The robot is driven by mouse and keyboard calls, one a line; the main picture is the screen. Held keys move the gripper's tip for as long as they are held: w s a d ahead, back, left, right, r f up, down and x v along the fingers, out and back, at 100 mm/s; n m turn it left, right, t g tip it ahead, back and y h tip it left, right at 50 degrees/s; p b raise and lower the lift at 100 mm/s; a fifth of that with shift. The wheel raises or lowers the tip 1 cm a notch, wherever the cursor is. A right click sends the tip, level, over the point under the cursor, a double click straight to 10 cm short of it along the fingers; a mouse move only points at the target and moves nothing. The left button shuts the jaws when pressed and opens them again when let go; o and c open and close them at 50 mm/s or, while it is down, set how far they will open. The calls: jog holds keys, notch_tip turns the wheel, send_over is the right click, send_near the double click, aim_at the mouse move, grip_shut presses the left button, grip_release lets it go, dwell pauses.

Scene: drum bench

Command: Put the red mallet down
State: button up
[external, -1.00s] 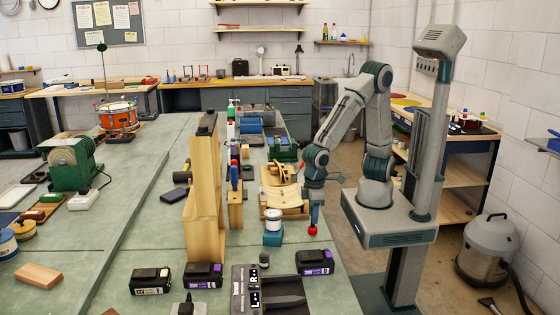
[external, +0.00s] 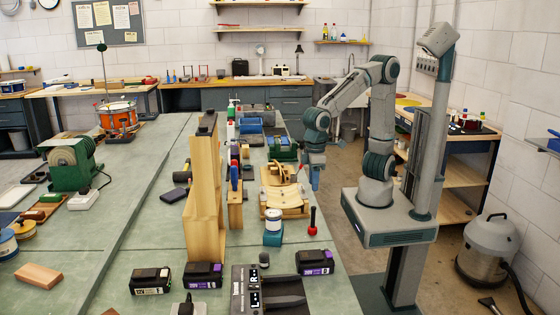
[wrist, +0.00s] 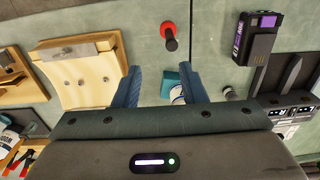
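The red mallet (external: 312,230) stands upright on the green bench near its right edge, its red head on the bench and its dark handle pointing up. It also shows in the wrist view (wrist: 168,34), beyond my fingertips. My gripper (external: 316,185) is above the bench, higher than the mallet and apart from it. In the wrist view its two blue fingers (wrist: 160,80) are spread with nothing held between them.
A teal-based can (external: 273,228) stands left of the mallet. A wooden fixture (external: 285,200) lies behind it. A battery pack (external: 314,262) and a black tray (external: 270,290) are in front. Bare bench lies around the mallet.

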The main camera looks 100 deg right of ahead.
jog(key=s+d+t, duration=0.1)
jog(key=s+d, duration=0.2)
jog(key=d, duration=0.6)
jog(key=s+d+t, duration=0.1)
jog(key=s+d, duration=0.3)
jog(key=d, duration=0.5)
jog(key=shift+s+r+t, duration=0.2)
jog(key=shift+r+t, duration=0.15)
jog(key=shift+t, duration=0.05)
